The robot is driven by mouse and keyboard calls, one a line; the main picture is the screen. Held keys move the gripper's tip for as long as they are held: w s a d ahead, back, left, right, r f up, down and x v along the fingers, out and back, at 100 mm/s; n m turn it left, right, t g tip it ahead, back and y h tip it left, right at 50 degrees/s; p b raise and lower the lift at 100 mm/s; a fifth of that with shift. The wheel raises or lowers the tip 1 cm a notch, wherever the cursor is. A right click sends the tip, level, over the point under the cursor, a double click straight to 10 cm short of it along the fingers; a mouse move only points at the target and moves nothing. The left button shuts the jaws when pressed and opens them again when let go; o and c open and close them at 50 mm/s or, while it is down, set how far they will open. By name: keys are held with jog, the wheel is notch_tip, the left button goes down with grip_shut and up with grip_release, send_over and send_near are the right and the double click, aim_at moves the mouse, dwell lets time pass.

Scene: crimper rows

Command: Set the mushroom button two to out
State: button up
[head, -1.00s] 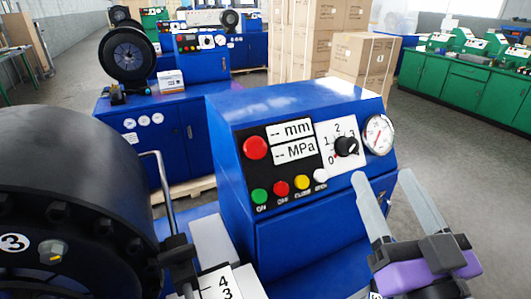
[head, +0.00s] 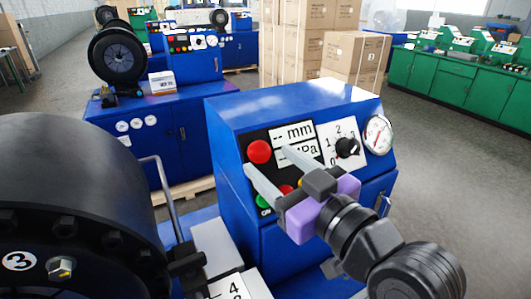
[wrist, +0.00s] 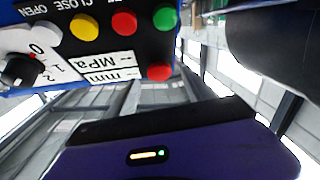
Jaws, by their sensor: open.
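The large red mushroom button (head: 259,151) sits at the upper left of the black panel on the nearest blue machine. It also shows in the wrist view (wrist: 160,72), where the panel appears upside down. I cannot tell whether it is pressed in or out, and I see no number on it. My gripper (head: 266,160) is open and empty in front of the panel. Its two pale fingers point up and left toward the mushroom button, and partly cover the small buttons and MPa label in the head view. Contact with the button cannot be made out.
Below it are small green (wrist: 165,18), red (wrist: 123,22), yellow (wrist: 83,27) and white (wrist: 45,32) buttons. A black knob (head: 347,147) and a gauge (head: 377,134) are to the right. A large black crimper head (head: 80,190) stands at left. Floor is clear at right.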

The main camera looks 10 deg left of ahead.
aim_at(258, 151)
jog(key=shift+x, duration=1.4)
grip_shut()
